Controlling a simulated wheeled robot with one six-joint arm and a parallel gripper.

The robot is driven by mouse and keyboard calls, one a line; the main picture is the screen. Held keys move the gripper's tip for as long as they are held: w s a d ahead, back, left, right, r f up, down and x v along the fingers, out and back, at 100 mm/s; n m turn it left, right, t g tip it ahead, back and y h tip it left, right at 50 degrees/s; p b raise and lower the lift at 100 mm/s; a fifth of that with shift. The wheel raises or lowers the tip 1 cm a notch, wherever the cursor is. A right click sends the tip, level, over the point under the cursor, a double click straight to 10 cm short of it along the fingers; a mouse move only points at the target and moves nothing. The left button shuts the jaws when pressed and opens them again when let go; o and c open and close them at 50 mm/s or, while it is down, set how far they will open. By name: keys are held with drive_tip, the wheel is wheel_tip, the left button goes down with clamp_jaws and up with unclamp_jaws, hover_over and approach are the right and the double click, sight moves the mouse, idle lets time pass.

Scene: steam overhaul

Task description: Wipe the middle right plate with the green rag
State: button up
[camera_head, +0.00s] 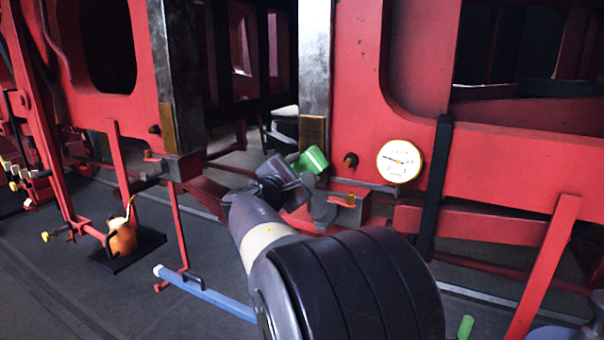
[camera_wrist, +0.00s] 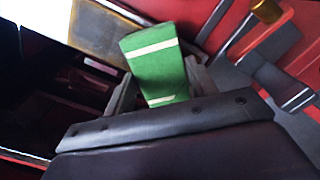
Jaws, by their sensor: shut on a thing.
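My gripper (camera_head: 297,172) is shut on the green rag (camera_head: 313,160), a green block with pale stripes. The rag also shows in the wrist view (camera_wrist: 157,60), sticking out between the fingers. The middle right plate (camera_head: 312,133) is a dull brass rectangle low on a bare metal upright. In the head view the rag is just below the plate; I cannot tell if they touch. Another brass plate (camera_head: 168,127) is on the left upright.
A round white gauge (camera_head: 400,161) and a dark knob (camera_head: 350,160) are right of the rag. A small red-handled fitting (camera_head: 342,200) is close below my gripper. A black strap (camera_head: 434,185) hangs further right. An orange oil can (camera_head: 123,239) and blue bar (camera_head: 205,293) are lower left.

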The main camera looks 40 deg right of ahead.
drive_tip(key=shift+d+r+p, duration=0.1)
drive_tip(key=shift+r+p, duration=3.6)
drive_tip(key=shift+r, duration=2)
drive_tip(key=shift+f, duration=0.1)
wheel_tip(320, 180, down, 4)
drive_tip(key=b, duration=0.4)
drive_tip(key=shift+b, duration=0.3)
wheel_tip(320, 180, down, 12)
drive_tip(key=b, duration=1.1)
drive_tip(key=shift+b, duration=0.3)
drive_tip(key=shift+r, duration=0.2)
drive_tip(key=b+v, duration=0.1)
drive_tip(key=v, duration=0.5)
